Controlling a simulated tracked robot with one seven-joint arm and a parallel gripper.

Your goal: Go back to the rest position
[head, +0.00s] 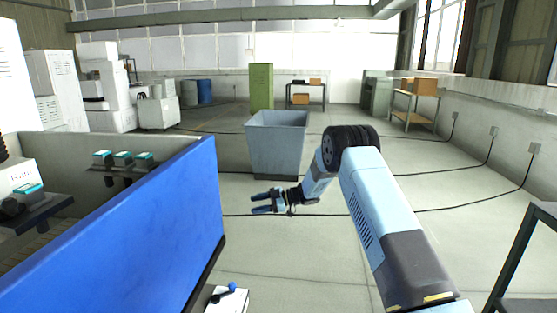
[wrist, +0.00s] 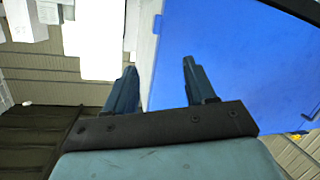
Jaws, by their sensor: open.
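My gripper (head: 262,203) is at the end of my light blue arm, in the middle of the head view, over the floor in front of a grey-blue bin. Its two fingers point left and stand apart with nothing between them. In the wrist view my gripper (wrist: 160,82) also shows open and empty, with a blue panel (wrist: 235,60) beyond the fingers. The same blue panel (head: 130,235) shows at the left of the head view, with a gap between it and the fingertips.
The open grey-blue bin (head: 277,148) stands behind my gripper. Shelves with teal-topped pieces (head: 122,160) are behind the panel. A green cabinet (head: 261,87) stands farther back. A dark table frame (head: 535,255) is at the right edge. Cables cross the otherwise clear floor on the right.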

